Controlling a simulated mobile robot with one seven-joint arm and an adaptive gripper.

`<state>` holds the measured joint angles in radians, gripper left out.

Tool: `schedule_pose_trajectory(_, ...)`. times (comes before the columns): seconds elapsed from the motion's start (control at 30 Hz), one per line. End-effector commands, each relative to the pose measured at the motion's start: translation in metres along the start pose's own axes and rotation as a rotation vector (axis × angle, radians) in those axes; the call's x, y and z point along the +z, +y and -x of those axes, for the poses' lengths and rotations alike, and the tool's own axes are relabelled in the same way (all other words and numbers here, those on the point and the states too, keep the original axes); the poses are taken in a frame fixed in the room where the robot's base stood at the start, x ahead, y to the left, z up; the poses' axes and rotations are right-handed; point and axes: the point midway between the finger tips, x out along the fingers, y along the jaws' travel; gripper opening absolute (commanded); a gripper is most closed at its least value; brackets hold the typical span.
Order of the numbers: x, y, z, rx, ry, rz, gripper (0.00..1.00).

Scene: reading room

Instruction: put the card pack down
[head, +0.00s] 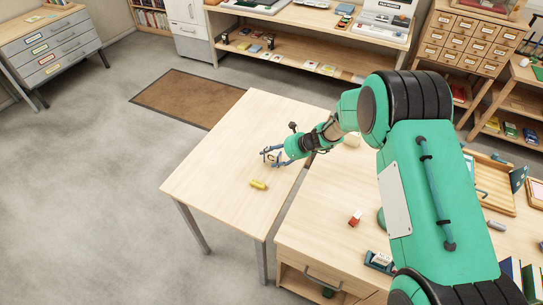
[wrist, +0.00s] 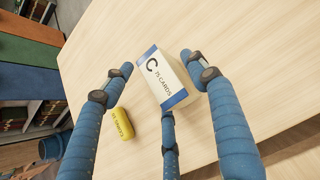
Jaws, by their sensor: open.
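The card pack (wrist: 168,77) is a white box with blue edges and "75 CARDS" lettering. In the wrist view it appears to rest on the pale wooden table (wrist: 240,30). My gripper (wrist: 157,72) is open, with its blue fingers spread around the pack and gaps on the left and right sides. The lower finger ends close to the pack's near edge; I cannot tell whether it touches. In the head view my gripper (head: 271,156) is low over the table (head: 225,145), and its fingers partly hide the pack.
A yellow cylinder (head: 258,184) lies on the table close to my gripper; it also shows in the wrist view (wrist: 120,123). A red and white item (head: 355,218) is on the adjoining desk (head: 315,225). The table's left and far parts are clear.

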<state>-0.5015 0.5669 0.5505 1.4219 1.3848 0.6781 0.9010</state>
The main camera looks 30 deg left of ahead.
Motion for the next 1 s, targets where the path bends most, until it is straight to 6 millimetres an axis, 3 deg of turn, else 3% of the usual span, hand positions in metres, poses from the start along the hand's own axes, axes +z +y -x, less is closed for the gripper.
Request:
schedule_pose_trajectory(0.6,0.001,0.000,0.094,-0.001,-0.001,-0.001,0.58)
schedule_pose_trajectory(1.0,0.000,0.000,0.111,0.000,0.000,0.000,0.58)
